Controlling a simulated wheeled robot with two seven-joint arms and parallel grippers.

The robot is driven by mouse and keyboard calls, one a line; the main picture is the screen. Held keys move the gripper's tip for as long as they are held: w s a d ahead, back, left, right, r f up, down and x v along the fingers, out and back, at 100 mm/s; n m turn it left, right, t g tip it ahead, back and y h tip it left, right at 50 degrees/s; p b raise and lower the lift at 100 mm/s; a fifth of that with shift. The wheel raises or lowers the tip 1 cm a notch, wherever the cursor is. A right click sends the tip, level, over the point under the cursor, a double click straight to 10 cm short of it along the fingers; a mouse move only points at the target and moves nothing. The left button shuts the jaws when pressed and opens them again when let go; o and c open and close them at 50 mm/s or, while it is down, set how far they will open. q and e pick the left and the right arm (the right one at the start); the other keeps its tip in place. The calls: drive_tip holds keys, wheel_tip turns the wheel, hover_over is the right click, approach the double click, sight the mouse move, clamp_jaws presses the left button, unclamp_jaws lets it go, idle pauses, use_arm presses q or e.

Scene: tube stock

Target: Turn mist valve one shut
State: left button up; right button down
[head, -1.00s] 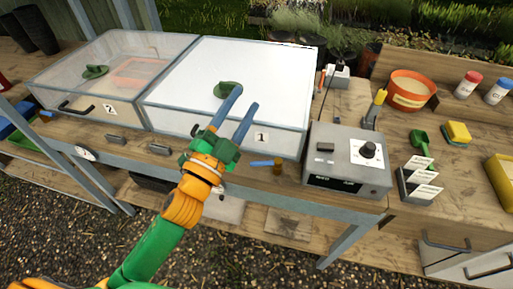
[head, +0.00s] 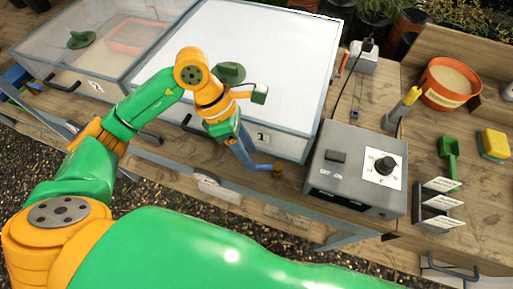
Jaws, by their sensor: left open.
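Mist valve one shows as a brass body (head: 278,170) with a blue lever (head: 263,167) pointing left, at the bench's front edge below the clear-sided box marked 1 (head: 262,137). My left gripper (head: 246,160) points down in front of that box, its blue fingers at the left end of the lever. The jaws are open. The fingers overlap the lever's end in the picture, and I cannot tell whether they touch it. My right gripper is not in view.
A grey control box (head: 350,190) with a black dial stands just right of the valve. A green handle (head: 230,72) sits on box 1's white lid. A second clear box (head: 112,55) stands left. My large green arm link fills the bottom.

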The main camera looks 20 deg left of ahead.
sight(263, 167)
use_arm(q)
drive_tip(key=x, duration=0.3)
drive_tip(key=shift+s, duration=0.15)
drive_tip(key=shift+w+f, duration=0.2)
drive_tip(key=shift+w, duration=0.1)
drive_tip(key=shift+s+r, duration=0.1)
drive_tip(key=shift+s, duration=0.1)
clamp_jaws()
idle(0.7)
